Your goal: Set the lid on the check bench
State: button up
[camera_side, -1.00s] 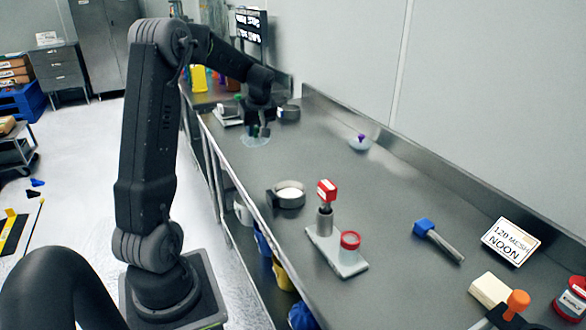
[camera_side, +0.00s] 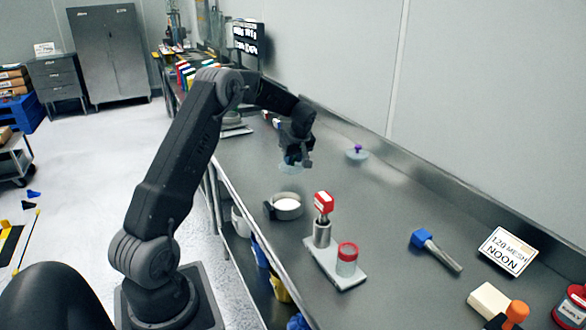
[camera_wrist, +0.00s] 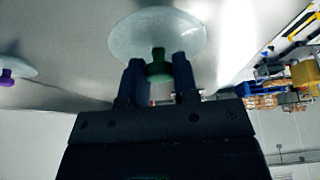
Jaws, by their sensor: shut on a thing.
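My gripper (camera_side: 298,160) is shut on the green knob (camera_wrist: 158,68) of a clear round lid (camera_side: 290,169). In the wrist view the lid (camera_wrist: 150,30) spreads beyond the fingertips, with the knob between the two fingers. In the side view the lid is over the grey metal bench (camera_side: 392,205), behind the round sieve pan; its height above the surface is hard to tell. A second clear lid with a purple knob (camera_side: 357,150) lies on the bench to the right, near the back wall; it also shows in the wrist view (camera_wrist: 8,73).
A stand with red-topped pieces (camera_side: 335,262), a blue-headed tool (camera_side: 436,250) and a "120 mesh noon" sign (camera_side: 509,250) are nearer. The bench between the two lids is clear.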

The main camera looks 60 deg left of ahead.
aim_at(293, 165)
jog(key=shift+f, duration=1.95)
jog(key=shift+f, duration=0.15)
jog(key=o, duration=0.9)
